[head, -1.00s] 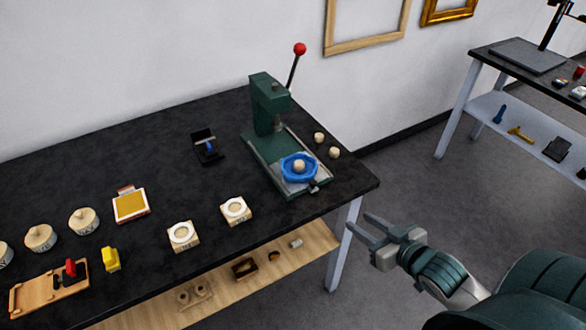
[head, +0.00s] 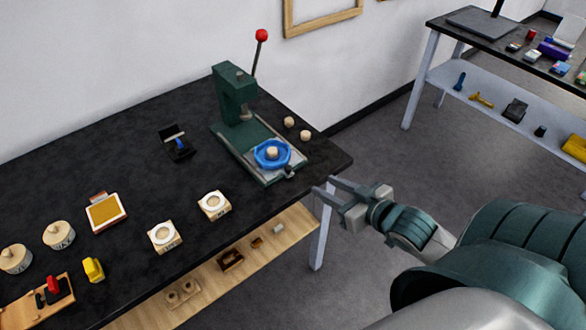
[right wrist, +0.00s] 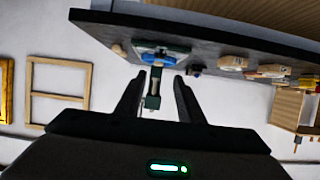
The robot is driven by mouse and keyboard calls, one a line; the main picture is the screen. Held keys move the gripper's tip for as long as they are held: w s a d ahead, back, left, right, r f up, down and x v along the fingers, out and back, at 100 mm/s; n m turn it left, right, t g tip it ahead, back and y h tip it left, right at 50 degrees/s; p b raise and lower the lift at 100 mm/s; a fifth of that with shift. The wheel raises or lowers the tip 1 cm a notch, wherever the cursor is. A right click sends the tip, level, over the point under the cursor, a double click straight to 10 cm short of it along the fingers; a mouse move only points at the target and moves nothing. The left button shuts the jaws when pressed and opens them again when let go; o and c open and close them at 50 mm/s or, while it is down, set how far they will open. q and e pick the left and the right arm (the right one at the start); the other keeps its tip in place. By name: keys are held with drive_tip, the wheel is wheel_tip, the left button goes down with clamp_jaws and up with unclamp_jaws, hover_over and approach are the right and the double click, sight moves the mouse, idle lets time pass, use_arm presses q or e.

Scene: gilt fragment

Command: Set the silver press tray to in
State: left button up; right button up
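The dark green press (head: 232,88) stands at the right end of the black table, its lever with a red knob raised. Its silver tray (head: 274,174) sits at the near end of the green bed, out in front of the press column. A blue ring (head: 259,160) with a pale round piece (head: 272,152) inside rests on the tray. A small dark handle (head: 289,171) is at the tray's near edge. My right gripper (head: 323,187) is open and empty, by the table's right front corner, apart from the handle. In the right wrist view its fingers (right wrist: 156,95) frame the press. My left gripper is not in view.
Two pale balls (head: 297,129) lie right of the press. A small black stand (head: 176,142) is to its left, and two white-ringed blocks (head: 214,205) are near the front edge. A wooden shelf (head: 210,282) runs under the table.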

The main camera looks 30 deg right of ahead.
sight(289, 168)
drive_tip(key=p+x, duration=0.3)
drive_tip(key=x, duration=1.2)
drive_tip(key=shift+w+a+f, duration=0.1)
drive_tip(key=shift+w, duration=0.2)
drive_tip(key=shift+c, duration=0.4)
clamp_jaws()
